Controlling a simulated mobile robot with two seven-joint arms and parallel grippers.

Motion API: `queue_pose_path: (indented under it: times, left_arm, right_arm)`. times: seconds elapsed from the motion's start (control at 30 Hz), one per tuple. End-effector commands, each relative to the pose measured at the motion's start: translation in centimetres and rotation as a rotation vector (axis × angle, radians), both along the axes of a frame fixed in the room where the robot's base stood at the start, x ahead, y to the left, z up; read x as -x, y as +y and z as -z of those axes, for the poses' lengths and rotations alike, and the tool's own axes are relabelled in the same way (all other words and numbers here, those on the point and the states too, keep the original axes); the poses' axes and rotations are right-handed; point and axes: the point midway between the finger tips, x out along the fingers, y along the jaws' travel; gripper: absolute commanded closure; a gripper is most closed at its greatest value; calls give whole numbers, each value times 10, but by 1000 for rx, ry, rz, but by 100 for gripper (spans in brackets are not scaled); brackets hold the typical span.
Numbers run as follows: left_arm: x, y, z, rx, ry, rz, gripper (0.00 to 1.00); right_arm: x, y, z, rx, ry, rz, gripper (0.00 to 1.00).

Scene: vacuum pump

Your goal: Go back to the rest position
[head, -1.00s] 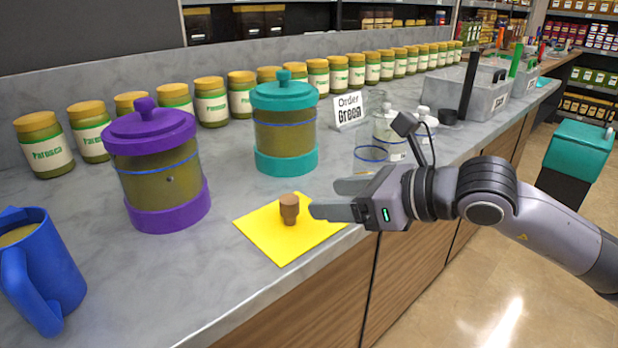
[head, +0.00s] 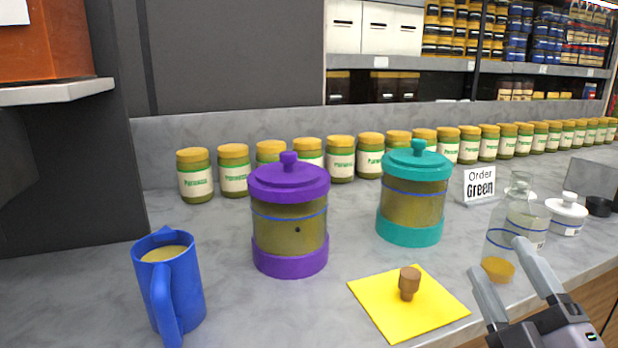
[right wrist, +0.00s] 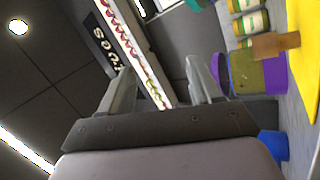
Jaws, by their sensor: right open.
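My right gripper (head: 514,272) is at the lower right of the head view, by the counter's front edge. Its fingers are apart with nothing held; they also show open in the right wrist view (right wrist: 160,82). A brown stopper (head: 408,282) stands on a yellow mat (head: 375,301), to the left of my right gripper and apart from it. The stopper shows in the right wrist view (right wrist: 272,46) at the right, outside the fingers. My left gripper is not in view.
A purple canister (head: 289,255), a teal canister (head: 410,230) and a blue pitcher (head: 185,285) stand on the grey counter (head: 225,325). Glass vessels (head: 525,222) stand beyond my right gripper. Green jars (head: 341,160) line the back. An order sign (head: 480,185) stands behind.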

Motion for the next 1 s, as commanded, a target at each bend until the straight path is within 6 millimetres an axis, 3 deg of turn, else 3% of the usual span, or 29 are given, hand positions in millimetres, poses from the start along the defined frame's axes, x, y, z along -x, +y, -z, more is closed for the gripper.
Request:
queue_pose_path:
  times: [0.1, 0.23, 0.4, 0.5, 0.7, 0.83, 1.0]
  left_arm:
    - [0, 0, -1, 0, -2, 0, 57]
    - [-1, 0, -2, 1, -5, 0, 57]
    - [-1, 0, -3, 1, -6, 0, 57]
    - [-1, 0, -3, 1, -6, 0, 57]
    - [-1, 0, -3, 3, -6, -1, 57]
    - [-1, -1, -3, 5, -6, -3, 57]
    - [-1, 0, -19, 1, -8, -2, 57]
  right_arm:
    - [-1, -33, 59, -264, 249, 129, 36]
    - [17, -54, 138, -507, 559, 269, 36]
    - [68, -50, 232, -737, 966, 406, 36]
    - [100, -39, 267, -819, 1157, 454, 36]
    - [160, -13, 309, -926, 1477, 506, 36]
    - [199, 7, 325, -976, 1671, 520, 36]
    - [177, 9, 322, -981, 1589, 456, 36]
